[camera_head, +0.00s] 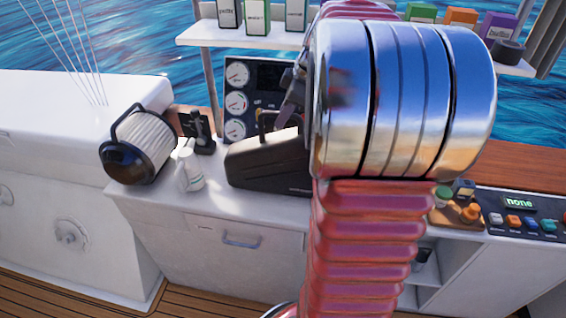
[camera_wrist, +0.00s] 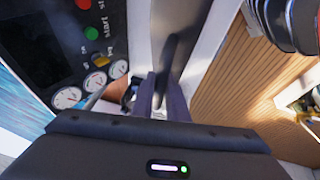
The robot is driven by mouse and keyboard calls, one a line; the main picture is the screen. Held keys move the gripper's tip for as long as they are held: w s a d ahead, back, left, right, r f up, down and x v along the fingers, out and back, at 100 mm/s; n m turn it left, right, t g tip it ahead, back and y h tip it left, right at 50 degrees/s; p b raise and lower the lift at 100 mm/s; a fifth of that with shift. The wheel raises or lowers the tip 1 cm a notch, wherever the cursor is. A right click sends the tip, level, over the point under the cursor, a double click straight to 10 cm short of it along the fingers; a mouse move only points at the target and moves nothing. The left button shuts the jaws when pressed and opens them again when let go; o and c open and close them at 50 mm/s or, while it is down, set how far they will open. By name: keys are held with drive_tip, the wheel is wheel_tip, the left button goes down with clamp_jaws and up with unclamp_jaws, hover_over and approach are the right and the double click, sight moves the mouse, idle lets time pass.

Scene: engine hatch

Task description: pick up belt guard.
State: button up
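I cannot tell whether the fingers touch the bar. In the head view my gripper is mostly hidden behind my arm.
A shelf (camera_head: 240,38) with boxes hangs above. A button panel (camera_head: 525,215) lies right.

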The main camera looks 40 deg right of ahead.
clamp_jaws()
idle(0.9)
drive_tip(key=shift+r, duration=0.1)
wheel_tip(320, 180, up, 10)
drive_tip(key=shift+f, duration=0.2)
drive_tip(key=shift+r, duration=0.2)
idle(0.3)
idle(0.8)
